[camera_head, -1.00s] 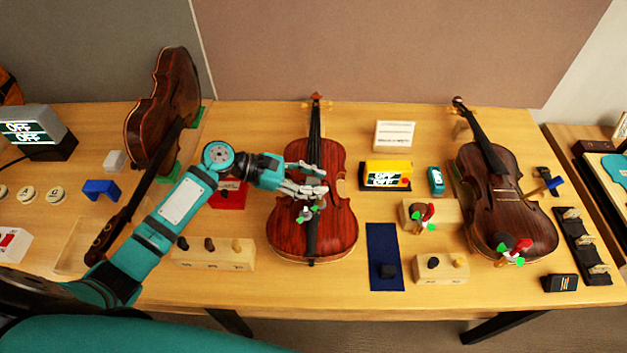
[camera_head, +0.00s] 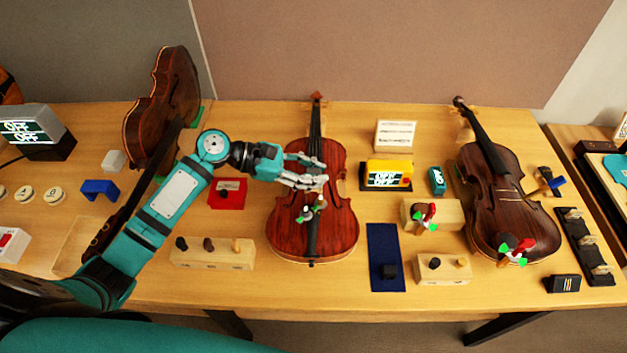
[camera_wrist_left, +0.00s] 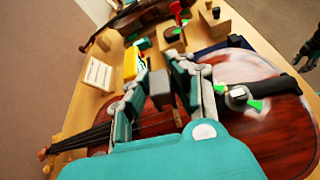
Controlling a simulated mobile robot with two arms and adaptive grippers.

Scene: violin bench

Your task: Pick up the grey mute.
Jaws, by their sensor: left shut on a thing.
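The grey mute (camera_wrist_left: 161,84) is a small dark grey block between the fingers of my left gripper in the left wrist view. My left gripper (camera_head: 322,172) is shut on it, above the middle violin (camera_head: 285,228). In the head view the fingers largely hide the mute, and I cannot make it out clearly. A small grey fitting with green tips (camera_head: 311,208) sits on the violin just in front of the fingers; it also shows in the left wrist view (camera_wrist_left: 238,97), apart from the mute.
Right of the middle violin are a dark blue mat (camera_head: 385,235), a yellow display box (camera_head: 387,173) and wooden blocks (camera_head: 442,272) holding small parts. A second violin (camera_head: 510,215) lies farther right. A wooden block (camera_head: 215,253) with pegs stands front left.

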